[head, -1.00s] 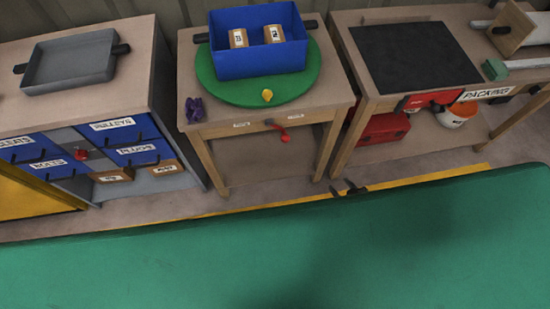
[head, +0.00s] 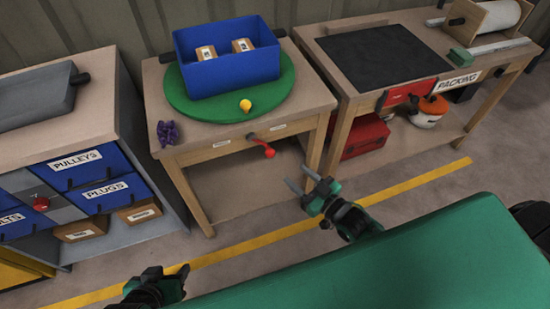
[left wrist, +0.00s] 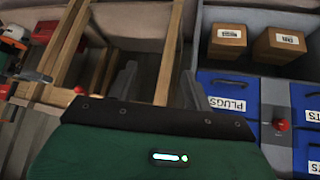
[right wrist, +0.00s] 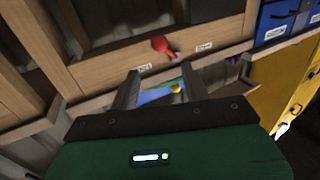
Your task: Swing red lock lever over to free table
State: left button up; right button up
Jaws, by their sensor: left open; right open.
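The red lock lever (head: 263,147) sits on the front edge of the middle table (head: 300,112), between two small labels, its red knob to the right of its pivot. It also shows in the right wrist view (right wrist: 162,45). A round green turntable (head: 197,102) with a yellow knob (head: 245,105) lies on that table and carries a blue bin (head: 228,78). My right gripper (head: 300,186) is open and empty, in front of and below the lever, apart from it. My left gripper (head: 166,272) is low at the left, well away from the lever; it is open and empty in the left wrist view (left wrist: 155,80).
Purple clips (head: 167,132) lie at the table's left front corner. A drawer cabinet (head: 100,130) stands at left. A packing bench (head: 440,60) stands at right, with a red box (head: 365,138) on its shelf. The floor between my base and the tables is clear.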

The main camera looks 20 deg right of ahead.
aim_at(273, 156)
jog(key=b+x, duration=0.1)
jog(key=x, duration=0.9)
pick_arm(q)
jog(key=shift+w+d+f+t+h, duration=0.1)
jog(key=shift+w+d+t+h, duration=0.25)
jog(key=shift+d, duration=0.3)
jog(key=shift+w+d+f+t+h, duration=0.1)
jog(key=shift+w+d+t+h, duration=0.2)
jog(key=shift+d, duration=0.3)
jog(key=shift+r, duration=0.1)
pick_arm(e)
grip_shut()
